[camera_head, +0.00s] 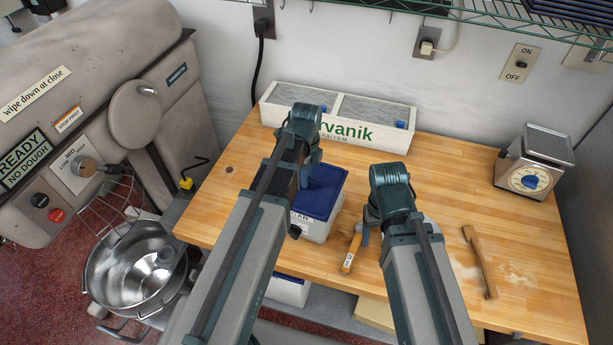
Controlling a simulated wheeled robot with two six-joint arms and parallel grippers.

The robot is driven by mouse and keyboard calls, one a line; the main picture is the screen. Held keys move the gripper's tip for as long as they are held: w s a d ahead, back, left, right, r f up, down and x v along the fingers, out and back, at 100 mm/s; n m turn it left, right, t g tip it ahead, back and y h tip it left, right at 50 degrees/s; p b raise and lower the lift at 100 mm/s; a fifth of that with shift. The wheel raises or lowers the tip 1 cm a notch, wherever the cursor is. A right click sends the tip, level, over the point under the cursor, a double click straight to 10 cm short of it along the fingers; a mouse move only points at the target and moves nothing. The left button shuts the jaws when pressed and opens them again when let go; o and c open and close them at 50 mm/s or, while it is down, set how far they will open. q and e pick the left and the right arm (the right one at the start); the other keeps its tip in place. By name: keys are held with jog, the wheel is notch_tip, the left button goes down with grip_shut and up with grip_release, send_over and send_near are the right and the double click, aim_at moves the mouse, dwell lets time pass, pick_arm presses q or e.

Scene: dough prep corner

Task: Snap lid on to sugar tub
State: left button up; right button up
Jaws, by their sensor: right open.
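The white sugar tub (317,229) stands on the wooden table with part of its label hidden behind my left arm. A blue lid (325,192) lies over its top; I cannot tell whether its edges are seated all round. My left gripper (307,178) is at the lid's left back part, mostly hidden by its own arm, so its jaws do not show clearly. My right gripper (361,238) is open, pointing down to the right of the tub, beside an orange-handled tool (350,254).
A white two-compartment bin (365,137) stands against the wall behind the tub. A scale (535,165) is at the back right. A wooden tool (480,262) lies at the right near some flour. A mixer with a steel bowl (137,268) is left of the table. Table between tub and scale is mostly clear.

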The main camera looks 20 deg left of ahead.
pick_arm(q)
jog(key=o, duration=0.5)
jog(key=shift+c, duration=0.2)
jog(key=shift+r, duration=0.1)
notch_tip(320, 180, up, 14)
jog(key=p, duration=1.4)
jog(key=shift+f, duration=0.2)
